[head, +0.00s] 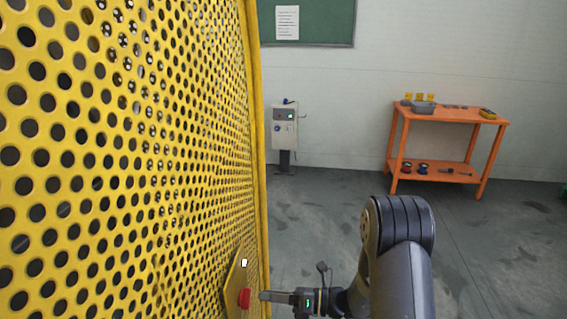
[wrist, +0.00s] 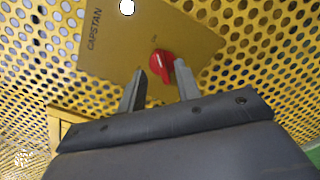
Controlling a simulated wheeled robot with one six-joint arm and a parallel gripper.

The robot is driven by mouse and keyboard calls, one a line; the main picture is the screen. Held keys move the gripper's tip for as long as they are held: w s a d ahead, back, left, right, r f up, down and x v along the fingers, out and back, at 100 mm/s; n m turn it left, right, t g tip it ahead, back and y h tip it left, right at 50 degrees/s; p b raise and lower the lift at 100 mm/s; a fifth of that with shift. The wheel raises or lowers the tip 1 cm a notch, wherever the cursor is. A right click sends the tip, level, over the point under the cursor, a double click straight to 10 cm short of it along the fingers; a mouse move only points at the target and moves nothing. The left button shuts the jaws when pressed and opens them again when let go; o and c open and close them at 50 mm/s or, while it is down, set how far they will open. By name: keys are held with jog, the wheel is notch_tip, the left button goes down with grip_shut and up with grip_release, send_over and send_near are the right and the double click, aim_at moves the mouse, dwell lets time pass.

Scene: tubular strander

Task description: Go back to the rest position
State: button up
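My gripper (head: 264,296) points left at a yellow panel on the perforated guard, close to a red knob (head: 245,298). In the wrist view the panel (wrist: 110,58) is lettered CAPSTAN and has a round white spot at its top edge. The red knob (wrist: 162,64) shows there just beyond and between my fingertips (wrist: 160,72). The two fingers stand apart, with nothing seen clamped between them. Whether a fingertip touches the knob cannot be told.
The yellow perforated guard (head: 120,150) fills the left side, very near my gripper. An orange workbench (head: 450,115) with small items stands at the back right. A grey control box (head: 284,126) on a post stands by the back wall. The floor between is clear.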

aim_at(242, 294)
jog(key=a+n+b, duration=0.1)
jog(key=n, duration=0.1)
jog(key=a+n+b, duration=0.1)
jog(key=n+b, duration=0.1)
jog(key=a+n+b, duration=0.1)
jog(key=a+n, duration=0.1)
jog(key=n, duration=0.1)
jog(key=shift+s+r, duration=0.15)
jog(key=shift+r, duration=0.15)
dwell(0.5)
